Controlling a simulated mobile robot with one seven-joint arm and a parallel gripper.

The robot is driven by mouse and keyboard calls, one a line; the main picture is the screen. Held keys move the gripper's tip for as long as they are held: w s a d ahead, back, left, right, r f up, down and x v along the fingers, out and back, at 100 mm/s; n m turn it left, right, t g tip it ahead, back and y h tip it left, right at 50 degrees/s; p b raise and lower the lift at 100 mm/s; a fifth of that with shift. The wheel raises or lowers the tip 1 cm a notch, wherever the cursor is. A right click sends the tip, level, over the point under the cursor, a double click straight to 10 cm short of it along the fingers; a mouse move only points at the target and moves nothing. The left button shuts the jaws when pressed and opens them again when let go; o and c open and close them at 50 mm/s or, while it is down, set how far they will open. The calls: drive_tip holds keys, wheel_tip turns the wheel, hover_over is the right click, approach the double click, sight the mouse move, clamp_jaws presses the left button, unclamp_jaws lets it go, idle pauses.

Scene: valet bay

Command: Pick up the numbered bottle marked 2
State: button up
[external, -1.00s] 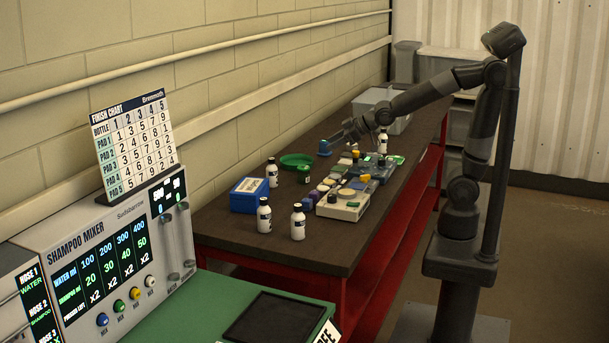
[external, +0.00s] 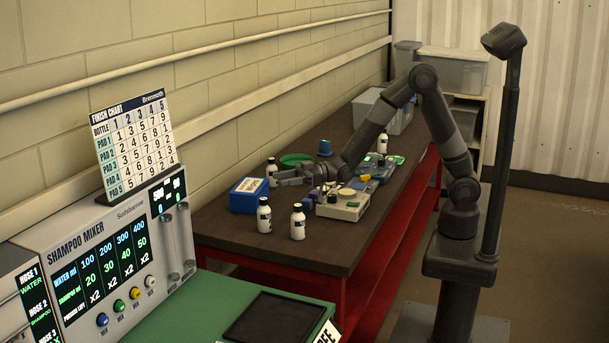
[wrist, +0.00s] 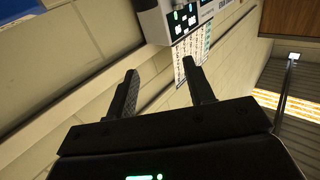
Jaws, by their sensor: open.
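Several white bottles with black caps stand on the dark bench. One bottle (external: 264,216) and another bottle (external: 298,222) stand at the near end. A third bottle (external: 272,170) stands by the wall, behind the blue box, and a fourth bottle (external: 382,143) stands farther back. Their numbers are too small to read, so I cannot tell which is marked 2. My gripper (external: 281,178) is low over the bench, close beside the wall-side bottle; I cannot tell whether it touches it. In the wrist view my gripper (wrist: 158,66) is open with nothing between its fingers, and no bottle shows.
A blue box (external: 249,195) sits left of my gripper. A green dish (external: 296,159) and a blue cup (external: 325,147) lie behind my arm. A pale device (external: 343,205) with pads stands to the right.

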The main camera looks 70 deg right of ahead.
approach(264, 198)
drive_tip(key=x, duration=0.3)
drive_tip(key=shift+f+x, duration=0.2)
drive_tip(key=shift+x, duration=3.4)
drive_tip(key=shift+a, duration=0.1)
clamp_jaws()
